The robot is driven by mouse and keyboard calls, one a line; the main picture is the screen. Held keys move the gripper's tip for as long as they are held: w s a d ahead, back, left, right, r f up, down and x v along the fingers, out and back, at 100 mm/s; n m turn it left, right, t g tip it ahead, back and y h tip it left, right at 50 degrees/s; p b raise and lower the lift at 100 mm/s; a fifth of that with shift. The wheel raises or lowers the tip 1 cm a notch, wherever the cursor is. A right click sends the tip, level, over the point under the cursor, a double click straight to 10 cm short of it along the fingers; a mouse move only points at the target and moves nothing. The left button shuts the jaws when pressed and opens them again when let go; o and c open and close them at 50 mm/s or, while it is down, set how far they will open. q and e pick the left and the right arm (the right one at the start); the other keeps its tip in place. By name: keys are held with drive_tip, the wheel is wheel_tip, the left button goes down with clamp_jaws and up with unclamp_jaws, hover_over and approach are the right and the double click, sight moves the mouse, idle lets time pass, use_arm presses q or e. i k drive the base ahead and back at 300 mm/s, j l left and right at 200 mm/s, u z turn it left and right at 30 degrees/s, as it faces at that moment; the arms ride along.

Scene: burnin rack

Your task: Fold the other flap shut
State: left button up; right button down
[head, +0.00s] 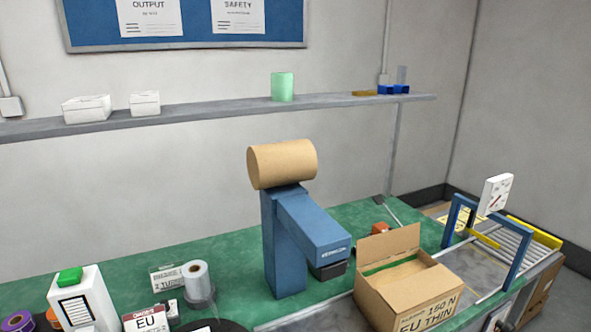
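The open cardboard box (405,300) stands at the right end of the green bench, with "150 N" and "EU THIN" printed on its front. One flap (388,244) stands upright along its back edge. A tan panel lies about level over the near part of the top, and it looks like a folded flap. A narrow green strip (390,265) shows between this panel and the upright flap; I cannot tell what it is. Neither of my grippers is in view.
A blue machine (285,245) with a brown roll (282,164) on top stands left of the box. A blue frame (515,258) over a roller conveyor (517,240) is to its right. Labels, rolls and a white box (85,302) lie at front left. Green bench (130,257) behind them is clear.

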sight(375, 249)
drive_tip(key=l+z, duration=0.1)
drive_tip(key=l, duration=0.25)
drive_tip(key=i+l+z, duration=0.1)
drive_tip(key=l, duration=0.25)
drive_tip(key=i+l+z, duration=0.1)
drive_tip(key=l, duration=0.25)
drive_tip(key=i+l+z, duration=0.15)
drive_tip(key=l, duration=0.15)
